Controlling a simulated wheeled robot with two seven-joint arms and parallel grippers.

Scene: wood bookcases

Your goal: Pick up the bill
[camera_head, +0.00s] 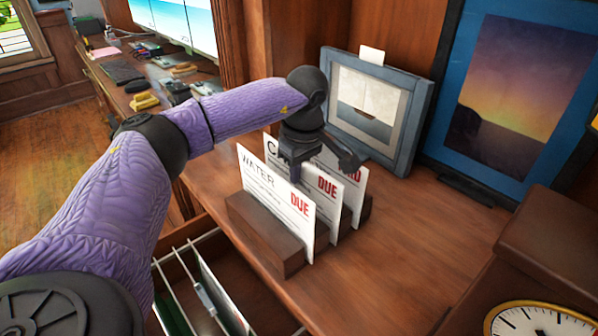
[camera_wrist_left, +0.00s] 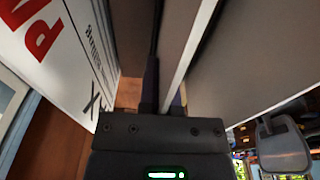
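Several white paper bills stand upright in a dark wooden holder (camera_head: 265,235) on the desk. My left gripper (camera_head: 300,172) points down among the bills behind the water bill. In the left wrist view its fingers (camera_wrist_left: 165,95) are close beside a thin white bill edge; their grip is unclear. My right gripper is out of view.
A framed picture (camera_head: 428,110) stands close behind the holder, with a larger blue-framed picture to its right. A clock (camera_head: 540,320) is at lower right. An open drawer (camera_head: 180,275) with hanging files lies below the desk edge. Desk to the holder's right is clear.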

